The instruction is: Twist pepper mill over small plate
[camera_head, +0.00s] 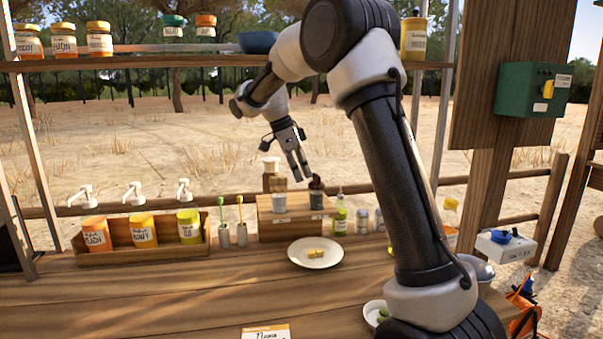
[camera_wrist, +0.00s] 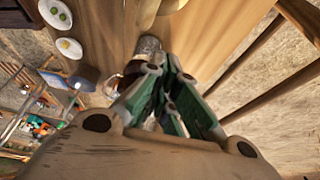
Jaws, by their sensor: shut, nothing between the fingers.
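A white plate (camera_head: 315,262) lies on the wooden counter with a small yellow piece of food on it. A wooden, mill-like object with a pale top (camera_head: 270,165) stands behind the small wooden riser; I cannot tell for certain that it is the pepper mill. A dark-topped container (camera_head: 316,190) and a grey cup (camera_head: 279,203) stand on the riser. My gripper (camera_head: 303,179) hangs above and behind the riser, pointing down, shut and empty. Its fingers also show in the wrist view (camera_wrist: 175,92), close to a grey object (camera_wrist: 149,45) there.
A wooden rack (camera_head: 165,246) of labelled pump bottles stands at left, with two brush holders beside it. The riser (camera_head: 290,232) is behind the plate. Another plate (camera_head: 371,309) lies at lower right by my arm. The front left counter is clear.

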